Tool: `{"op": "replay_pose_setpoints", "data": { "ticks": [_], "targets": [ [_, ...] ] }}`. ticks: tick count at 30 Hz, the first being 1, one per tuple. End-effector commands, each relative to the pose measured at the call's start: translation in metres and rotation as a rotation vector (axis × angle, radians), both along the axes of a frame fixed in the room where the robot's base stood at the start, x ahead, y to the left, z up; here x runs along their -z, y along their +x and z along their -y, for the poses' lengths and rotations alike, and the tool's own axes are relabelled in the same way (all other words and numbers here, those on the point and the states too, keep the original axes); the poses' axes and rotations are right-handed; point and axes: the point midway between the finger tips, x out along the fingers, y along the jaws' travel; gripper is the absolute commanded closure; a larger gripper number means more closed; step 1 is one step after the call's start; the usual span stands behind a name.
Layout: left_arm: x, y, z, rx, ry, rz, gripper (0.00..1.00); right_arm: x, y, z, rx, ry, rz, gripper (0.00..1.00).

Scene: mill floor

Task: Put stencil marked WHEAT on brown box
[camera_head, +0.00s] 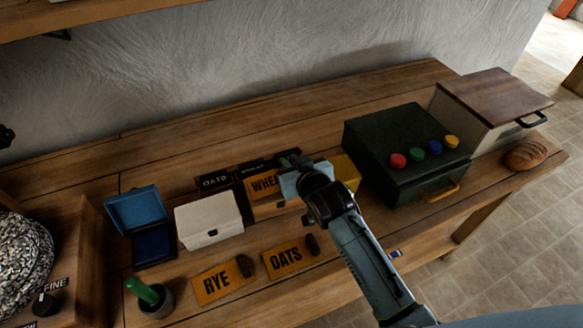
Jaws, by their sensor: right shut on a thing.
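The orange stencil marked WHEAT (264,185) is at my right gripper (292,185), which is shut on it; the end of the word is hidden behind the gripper. The stencil is over a brown box (266,209), of which only a strip of the front shows. I cannot tell whether the two touch. Two more orange stencils, RYE (218,284) and OATS (287,258), lie on the bench in front, each with a dark grip. My left gripper is not in view.
A white box (209,219) and an open blue case (140,217) stand to the left. A yellow box (347,171) is partly behind my gripper. A dark green box (405,145) with coloured knobs stands to the right, near bread (526,154). A green-handled tool (143,291) stands in a cup.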

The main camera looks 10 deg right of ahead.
Motion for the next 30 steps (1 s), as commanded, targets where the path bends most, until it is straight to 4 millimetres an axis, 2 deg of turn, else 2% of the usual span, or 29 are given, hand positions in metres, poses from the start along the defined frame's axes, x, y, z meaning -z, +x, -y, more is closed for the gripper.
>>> {"op": "replay_pose_setpoints", "data": {
  "ticks": [3,14,15,20,30],
  "targets": [
    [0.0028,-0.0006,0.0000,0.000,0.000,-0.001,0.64,0.0114,0.0005,-0.0001,0.001,0.003,0.004,1.00],
    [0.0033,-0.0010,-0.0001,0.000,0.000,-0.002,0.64,0.0148,0.0004,-0.0003,0.001,0.003,0.004,1.00],
    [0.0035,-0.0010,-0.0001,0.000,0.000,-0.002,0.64,0.0167,0.0000,0.0000,0.000,0.001,0.001,0.84],
    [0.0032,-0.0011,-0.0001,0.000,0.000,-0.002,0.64,0.0159,0.0000,0.0000,0.000,0.001,0.001,0.64],
    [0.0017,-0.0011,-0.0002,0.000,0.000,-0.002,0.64,0.0116,0.0002,0.0000,0.000,0.001,0.003,0.64]
  ]
}}
